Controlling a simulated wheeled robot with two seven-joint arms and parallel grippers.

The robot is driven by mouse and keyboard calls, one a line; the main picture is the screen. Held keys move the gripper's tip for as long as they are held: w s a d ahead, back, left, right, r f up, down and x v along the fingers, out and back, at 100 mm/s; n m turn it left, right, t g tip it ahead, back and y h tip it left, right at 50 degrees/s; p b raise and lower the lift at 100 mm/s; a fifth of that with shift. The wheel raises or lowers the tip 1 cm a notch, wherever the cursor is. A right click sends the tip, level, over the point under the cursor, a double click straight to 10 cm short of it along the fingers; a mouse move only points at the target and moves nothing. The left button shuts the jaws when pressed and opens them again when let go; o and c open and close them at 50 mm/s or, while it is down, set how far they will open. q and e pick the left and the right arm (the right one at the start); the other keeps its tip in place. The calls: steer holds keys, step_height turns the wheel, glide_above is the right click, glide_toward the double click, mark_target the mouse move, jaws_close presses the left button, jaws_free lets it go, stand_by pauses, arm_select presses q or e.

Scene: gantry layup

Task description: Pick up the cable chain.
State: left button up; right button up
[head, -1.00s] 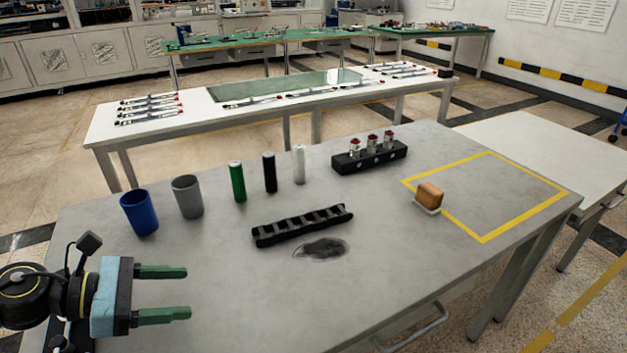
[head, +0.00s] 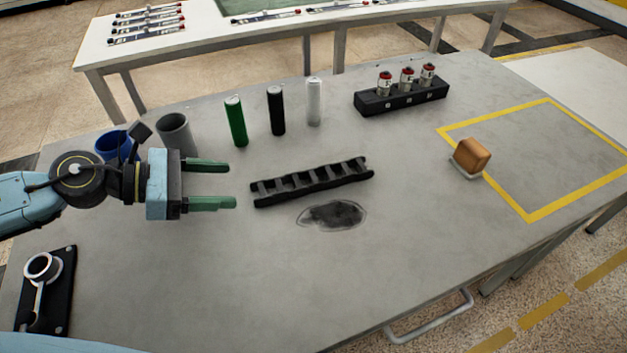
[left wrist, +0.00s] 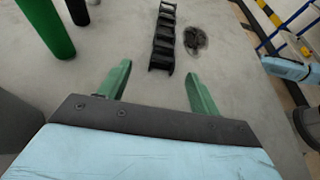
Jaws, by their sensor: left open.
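The cable chain (head: 313,182) is a black, ladder-like strip lying flat on the grey table in the middle of the head view. In the left wrist view the cable chain (left wrist: 163,38) lies ahead, beyond the fingertips and between their lines. My left gripper (head: 232,184) has green fingers. It is open and empty, just left of the chain's near end and apart from it in the head view. In the left wrist view my left gripper (left wrist: 158,72) shows its two fingers spread wide. My right gripper is not seen in the head view.
Behind the chain stand green (head: 236,122), black (head: 276,111) and white (head: 314,102) cylinders. A grey cup (head: 175,134) and a blue cup (head: 112,146) are close behind my left gripper. A dark stain (head: 332,215) lies in front. A black rack (head: 402,97) and brown block (head: 472,154) are right.

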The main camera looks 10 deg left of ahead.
mark_target(276, 185)
arm_select(q)
steer(key=x, duration=0.3)
steer(key=shift+w+d, duration=0.2)
steer(key=shift+d, duration=0.05)
steer(key=shift+w+d+f, duration=0.25)
steer(key=shift+d, duration=0.2)
steer(key=x, duration=0.3)
steer(key=p+x, duration=0.1)
steer(key=shift+d, duration=0.55)
steer(key=shift+w+d+f, duration=0.1)
steer(key=shift+d+f, duration=0.1)
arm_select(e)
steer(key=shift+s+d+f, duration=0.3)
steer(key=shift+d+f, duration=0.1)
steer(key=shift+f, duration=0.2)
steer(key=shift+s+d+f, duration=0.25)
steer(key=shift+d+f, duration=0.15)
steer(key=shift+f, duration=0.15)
arm_select(q)
steer(key=c, duration=1.1)
steer(key=shift+c, duration=0.2)
steer(key=shift+r, duration=0.15)
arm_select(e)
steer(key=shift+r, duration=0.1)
